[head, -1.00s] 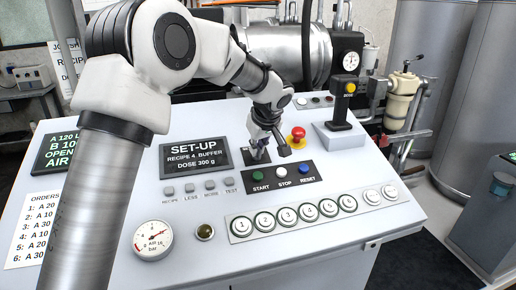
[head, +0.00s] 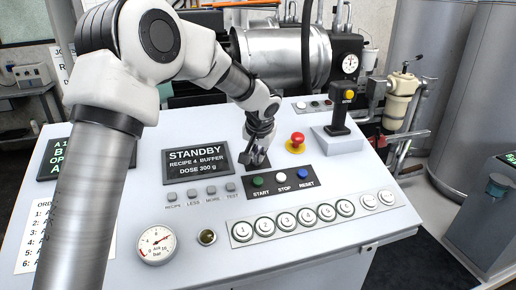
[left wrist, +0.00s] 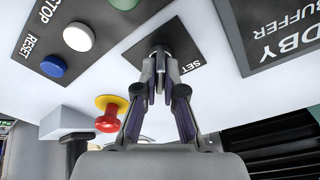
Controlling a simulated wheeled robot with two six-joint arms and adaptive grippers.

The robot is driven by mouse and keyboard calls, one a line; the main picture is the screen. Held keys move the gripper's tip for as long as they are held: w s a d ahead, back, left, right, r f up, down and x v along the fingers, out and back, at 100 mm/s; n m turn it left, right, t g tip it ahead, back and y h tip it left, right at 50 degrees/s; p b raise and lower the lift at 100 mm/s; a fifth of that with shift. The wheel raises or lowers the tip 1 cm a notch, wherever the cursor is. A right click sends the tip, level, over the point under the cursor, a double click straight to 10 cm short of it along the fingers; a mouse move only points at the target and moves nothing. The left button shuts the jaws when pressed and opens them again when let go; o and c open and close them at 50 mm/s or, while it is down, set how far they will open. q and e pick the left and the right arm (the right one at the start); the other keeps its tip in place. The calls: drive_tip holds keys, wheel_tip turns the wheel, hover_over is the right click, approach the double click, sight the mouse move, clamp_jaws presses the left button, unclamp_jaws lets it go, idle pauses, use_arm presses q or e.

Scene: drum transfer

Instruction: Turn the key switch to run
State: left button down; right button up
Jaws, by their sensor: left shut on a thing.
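My left gripper (head: 257,160) is over the key switch on the sloped console, between the display and the red emergency button. In the left wrist view the gripper (left wrist: 160,85) is shut on the key, which it mostly hides. The switch's dark plate (left wrist: 166,40) shows around the fingertips, with the letters "SET" readable; its other markings are hidden. The display (head: 197,159) reads "STANDBY, RECIPE 4 BUFFER, DOSE 300 g". My right gripper is not in view.
The red emergency button (head: 297,141) stands just right of the gripper. The green, white and blue button row (head: 283,180) lies just in front. A dose lever (head: 340,108) stands at the back right. A gauge (head: 156,245) and several round buttons line the front.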

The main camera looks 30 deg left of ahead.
use_arm(q)
drive_tip(key=shift+m+p, duration=0.3)
drive_tip(key=shift+m, duration=0.3)
drive_tip(key=c, duration=1.4)
unclamp_jaws()
drive_tip(key=shift+f, duration=0.1)
drive_tip(key=shift+o, duration=0.6)
drive_tip(key=shift+w+f, duration=0.1)
drive_tip(key=shift+w, duration=0.15)
drive_tip(key=v, duration=1.1)
drive_tip(key=shift+r, duration=0.45)
